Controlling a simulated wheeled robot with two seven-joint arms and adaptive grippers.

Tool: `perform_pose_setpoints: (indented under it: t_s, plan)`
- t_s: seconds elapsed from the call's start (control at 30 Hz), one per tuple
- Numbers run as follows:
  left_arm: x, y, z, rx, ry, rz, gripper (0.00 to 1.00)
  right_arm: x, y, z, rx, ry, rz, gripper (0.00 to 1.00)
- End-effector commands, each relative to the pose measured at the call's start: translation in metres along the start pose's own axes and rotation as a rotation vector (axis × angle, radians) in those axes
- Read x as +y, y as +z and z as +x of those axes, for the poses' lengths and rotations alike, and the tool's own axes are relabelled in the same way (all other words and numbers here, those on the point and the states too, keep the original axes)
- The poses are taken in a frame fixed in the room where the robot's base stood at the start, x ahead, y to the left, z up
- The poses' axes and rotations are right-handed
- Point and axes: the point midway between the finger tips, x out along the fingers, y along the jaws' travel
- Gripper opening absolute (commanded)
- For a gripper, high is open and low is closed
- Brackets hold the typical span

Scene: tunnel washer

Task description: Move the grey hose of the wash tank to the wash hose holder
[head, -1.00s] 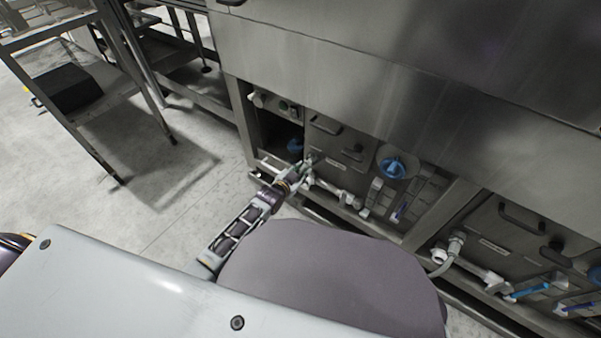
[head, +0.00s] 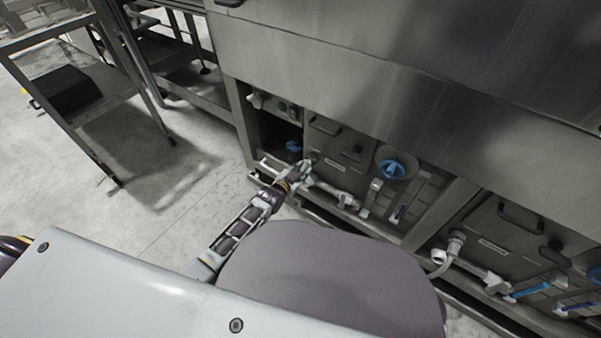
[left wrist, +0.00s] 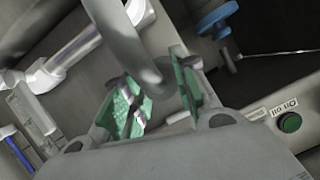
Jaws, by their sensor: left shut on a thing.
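The grey hose (left wrist: 125,45) of the wash tank is a thick curved tube in the left wrist view. It runs down between the green finger pads of my left gripper (left wrist: 157,97), which is shut on it. In the head view my left gripper (head: 303,174) is low at the front of the left tank (head: 335,142), beside white pipework (head: 335,193). The hose is mostly hidden by the gripper there. I cannot make out the wash hose holder for certain. My right gripper is not in view.
A blue round valve (head: 391,168) sits right of the gripper. A blue handle (head: 293,147) is in the open bay to its left. Another grey hose (head: 441,267) hangs at the right tank. A metal rack (head: 95,105) stands left, with clear floor between.

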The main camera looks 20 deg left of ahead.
Motion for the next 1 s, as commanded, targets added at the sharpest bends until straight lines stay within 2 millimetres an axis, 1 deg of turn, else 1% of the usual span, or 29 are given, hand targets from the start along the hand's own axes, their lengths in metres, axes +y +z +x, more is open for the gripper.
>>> perform_pose_setpoints:
  t_s: [0.3, 0.33, 0.5, 1.0]
  plan:
    - [0.0001, -0.0003, 0.0001, 0.001, 0.0, 0.0, 0.0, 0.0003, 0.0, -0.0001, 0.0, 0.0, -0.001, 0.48]
    - [0.0, -0.0003, 0.0001, 0.001, 0.0, 0.0, 0.31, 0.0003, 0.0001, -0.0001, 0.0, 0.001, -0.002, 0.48]
    - [0.0001, -0.0001, 0.0, 0.0, 0.0, 0.0, 0.53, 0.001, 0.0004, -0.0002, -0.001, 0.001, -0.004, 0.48]
    - [0.0003, 0.0014, -0.0031, -0.002, 0.0, 0.0, 0.54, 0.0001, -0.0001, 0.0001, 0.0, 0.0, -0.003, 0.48]
